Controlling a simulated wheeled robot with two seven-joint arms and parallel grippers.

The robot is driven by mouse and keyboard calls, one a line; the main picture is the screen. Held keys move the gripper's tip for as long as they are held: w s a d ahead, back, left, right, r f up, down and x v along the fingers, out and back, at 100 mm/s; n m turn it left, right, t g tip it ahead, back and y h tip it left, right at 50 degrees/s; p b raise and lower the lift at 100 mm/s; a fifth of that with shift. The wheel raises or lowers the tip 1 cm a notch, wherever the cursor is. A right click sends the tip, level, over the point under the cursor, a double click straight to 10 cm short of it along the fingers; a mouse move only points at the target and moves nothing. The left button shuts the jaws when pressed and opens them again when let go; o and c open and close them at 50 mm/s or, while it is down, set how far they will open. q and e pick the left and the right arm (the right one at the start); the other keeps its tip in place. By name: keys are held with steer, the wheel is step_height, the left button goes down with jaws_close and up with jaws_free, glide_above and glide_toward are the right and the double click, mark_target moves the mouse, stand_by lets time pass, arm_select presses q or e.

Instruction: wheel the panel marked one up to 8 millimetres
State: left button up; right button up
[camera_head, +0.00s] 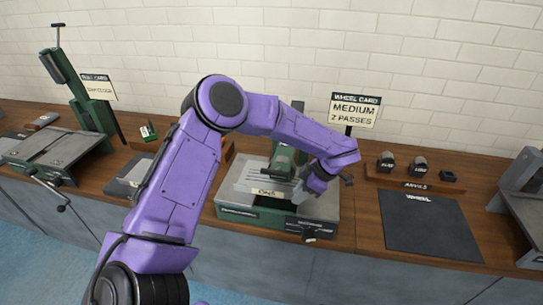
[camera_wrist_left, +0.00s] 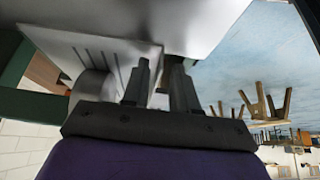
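The wheeling machine (camera_head: 243,213), green and grey, stands at the middle of the bench. A pale metal panel (camera_head: 240,180) lies over it; a small label on its front edge (camera_head: 268,191) is too blurred to read surely. My left gripper (camera_head: 318,183) is at the panel's right side. In the left wrist view, its two dark fingers (camera_wrist_left: 162,85) stand apart with a visible gap. The panel's grey surface (camera_wrist_left: 215,25) is just beyond the fingertips; I cannot tell whether they touch it. My right gripper is not in view.
A wheel card (camera_head: 353,110) reads MEDIUM, 2 PASSES. A wooden anvil rack (camera_head: 417,184) holds dark anvils at the right. A dark mat (camera_head: 430,230) marked WHEEL lies bare in front. Another green machine (camera_head: 80,90) stands at the left, with a grey machine (camera_head: 525,205) at the far right.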

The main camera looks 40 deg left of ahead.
arm_select(q)
steer(key=shift+w, duration=0.1)
jaws_close()
steer(key=shift+w+d, duration=0.55)
steer(key=shift+d, duration=0.4)
steer(key=shift+w+d, duration=0.55)
steer(key=shift+d, duration=0.45)
steer(key=shift+w+d, duration=0.55)
steer(key=shift+d, duration=0.4)
steer(key=shift+p, duration=0.3)
